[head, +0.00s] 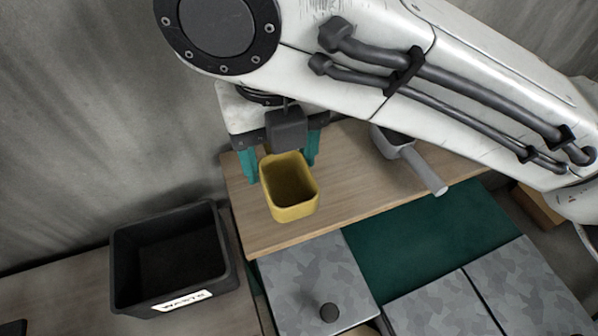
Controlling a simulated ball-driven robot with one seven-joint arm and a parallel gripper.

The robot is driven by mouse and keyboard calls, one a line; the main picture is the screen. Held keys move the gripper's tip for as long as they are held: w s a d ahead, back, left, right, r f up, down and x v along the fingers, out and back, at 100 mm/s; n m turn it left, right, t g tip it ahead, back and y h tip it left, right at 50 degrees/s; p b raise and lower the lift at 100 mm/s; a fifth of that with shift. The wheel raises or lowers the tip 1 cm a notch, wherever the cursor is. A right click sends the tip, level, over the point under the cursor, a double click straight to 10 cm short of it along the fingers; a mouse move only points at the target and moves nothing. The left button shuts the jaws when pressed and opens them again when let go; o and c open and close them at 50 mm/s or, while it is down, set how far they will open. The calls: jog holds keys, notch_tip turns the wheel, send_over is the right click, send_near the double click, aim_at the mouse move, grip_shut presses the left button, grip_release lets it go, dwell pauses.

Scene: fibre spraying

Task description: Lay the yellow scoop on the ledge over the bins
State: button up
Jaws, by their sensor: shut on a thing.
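The yellow scoop (289,197) is in the middle of the head view, its open mouth facing up toward the camera. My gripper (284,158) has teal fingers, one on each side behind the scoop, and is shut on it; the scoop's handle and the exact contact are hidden. The scoop appears over the wooden ledge (347,205); I cannot tell whether it touches the wood. The bins with grey patterned lids (297,272) lie below the ledge at the lower right.
A grey scoop (391,143) lies on the ledge to the right, its handle pointing toward the front. A black waste bin (222,288) stands at the lower left. Bare wood shows between the two scoops. A dark green surface (430,235) lies in front of the ledge.

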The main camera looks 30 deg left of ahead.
aim_at(293, 158)
jog(key=w+f+b, duration=0.3)
jog(key=f+b, duration=0.1)
jog(key=f, duration=0.1)
jog(key=shift+w+a, duration=0.1)
jog(key=shift+w, duration=0.3)
jog(key=f+b, duration=0.1)
jog(key=b, duration=0.1)
jog(key=f+b, duration=0.1)
jog(key=shift+w+f, duration=0.25)
jog(key=shift+f, duration=0.1)
jog(key=shift+f+b, duration=0.35)
jog(key=shift+b, duration=0.35)
jog(key=shift+f, duration=0.15)
jog(key=o, duration=1.1)
notch_tip(293, 158, up, 12)
jog(key=shift+r+p, duration=0.2)
jog(key=shift+p, duration=0.25)
